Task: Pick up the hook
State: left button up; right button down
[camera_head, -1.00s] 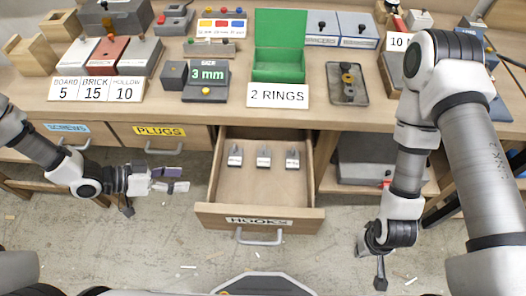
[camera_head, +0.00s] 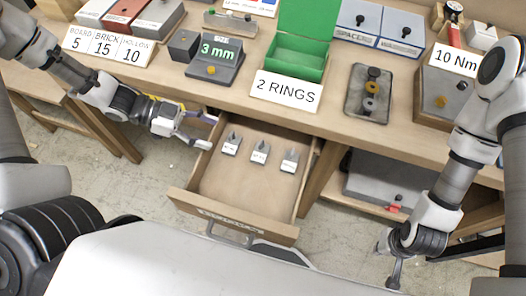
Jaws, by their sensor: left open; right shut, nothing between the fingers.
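Three small grey hooks on labelled blocks stand in a row in the open wooden drawer (camera_head: 215,190): a left hook (camera_head: 232,144), a middle hook (camera_head: 260,152) and a right hook (camera_head: 290,160). Their label text is too small to read. My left gripper (camera_head: 207,132) is open and empty at the drawer's left rear edge, a little left of the left hook and apart from it. My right gripper (camera_head: 394,275) is shut and empty, low at the right, well away from the drawer.
A grey case (camera_head: 375,180) sits on the shelf right of the drawer.

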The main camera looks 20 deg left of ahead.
aim_at(254, 149)
pick_arm(q)
jog(key=d, duration=0.2)
jog(key=w+d+b, duration=0.1)
jog(key=d, duration=0.1)
jog(key=w+d, duration=0.1)
jog(key=d, duration=0.1)
jog(key=shift+d+f, duration=0.25)
jog(key=shift+d, duration=0.15)
jog(key=shift+d+b, duration=0.3)
jog(key=shift+s, duration=0.15)
jog(key=b+x, duration=0.1)
jog(key=x, duration=0.3)
jog(key=shift+d+f, duration=0.1)
jog(key=shift+d, duration=0.25)
jog(key=shift+a, duration=0.1)
jog(key=shift+c, duration=1.4)
grip_shut()
pick_arm(e)
jog(key=f, duration=0.4)
jog(key=shift+w+d+f, duration=0.2)
jog(key=shift+w+d, duration=0.05)
jog(key=shift+d, duration=0.1)
